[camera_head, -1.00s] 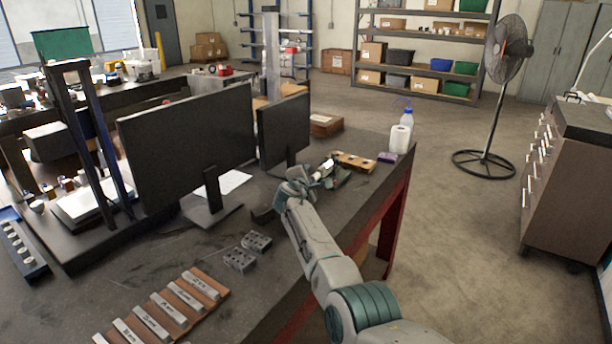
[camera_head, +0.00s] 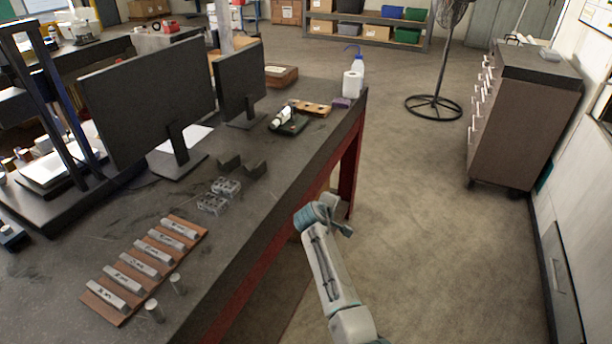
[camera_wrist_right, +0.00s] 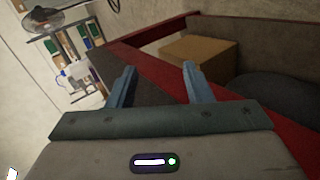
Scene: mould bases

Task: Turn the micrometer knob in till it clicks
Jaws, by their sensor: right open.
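The micrometer (camera_head: 282,117), with a white barrel, sits on a dark green base near the back right of the bench (camera_head: 240,257). It is too small to read its knob closely. My right gripper (camera_head: 345,216) is off the bench's right edge, nearer the camera than the micrometer and well apart from it. In the right wrist view my right gripper (camera_wrist_right: 158,78) shows two blue fingers spread apart with nothing between them. My left gripper is in neither view.
Two monitors (camera_head: 150,100) stand left of the micrometer. A wooden block (camera_head: 309,108), a paper roll (camera_head: 352,84) and a bottle (camera_head: 358,66) are behind it. Gauge blocks (camera_head: 140,262) lie at the front.

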